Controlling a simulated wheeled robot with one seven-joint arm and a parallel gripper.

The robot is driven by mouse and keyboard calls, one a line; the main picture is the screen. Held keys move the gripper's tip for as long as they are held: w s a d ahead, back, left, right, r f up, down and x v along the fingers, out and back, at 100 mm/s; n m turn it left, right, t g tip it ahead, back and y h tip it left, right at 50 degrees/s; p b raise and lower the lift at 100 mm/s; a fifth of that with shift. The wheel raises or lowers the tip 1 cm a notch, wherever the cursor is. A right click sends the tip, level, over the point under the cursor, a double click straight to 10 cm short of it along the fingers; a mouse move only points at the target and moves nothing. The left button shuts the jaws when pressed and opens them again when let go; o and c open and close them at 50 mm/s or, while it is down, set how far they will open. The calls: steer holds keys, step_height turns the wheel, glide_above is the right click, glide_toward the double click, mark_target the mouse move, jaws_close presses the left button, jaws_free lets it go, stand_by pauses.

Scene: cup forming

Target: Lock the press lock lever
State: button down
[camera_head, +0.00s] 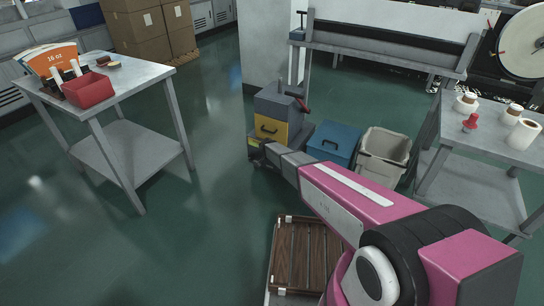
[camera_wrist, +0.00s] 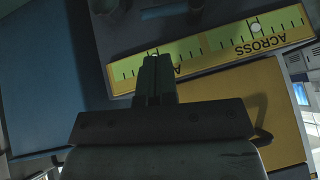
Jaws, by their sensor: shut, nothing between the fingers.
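A grey machine with a yellow front panel (camera_head: 270,130) stands on the floor in the middle of the head view. A lever with a dark red grip (camera_head: 302,104) rises at its top right; I cannot tell whether this is the lock lever or whether it is locked. My gripper (camera_wrist: 157,64) is shut and empty in the wrist view. Its fingertips are over or close to a yellow-green scale strip (camera_wrist: 240,38) with black marks and the word "ACROSS". The yellow panel also shows in the wrist view (camera_wrist: 265,110). No lock lever is clearly recognisable there.
A blue bin (camera_head: 333,143) and a grey bin (camera_head: 385,152) stand right of the machine. A left table (camera_head: 140,75) holds a red tray (camera_head: 88,90); a right table (camera_head: 480,135) holds white rolls. A slatted wooden rack (camera_head: 305,255) is near the front.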

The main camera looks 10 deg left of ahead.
steer(key=x, duration=0.8)
steer(key=shift+s+d+f+t+y, duration=0.15)
steer(key=shift+f+t+y, duration=0.15)
steer(key=shift+f+y, duration=0.25)
stand_by(0.3)
step_height(320, 180, down, 7)
steer(key=w+a+y, duration=0.1)
steer(key=a, duration=0.1)
steer(key=shift+r+m, duration=0.15)
steer(key=shift+m, duration=0.25)
stand_by(0.8)
steer(key=shift+a, duration=0.3)
steer(key=shift+d, duration=0.1)
stand_by(0.4)
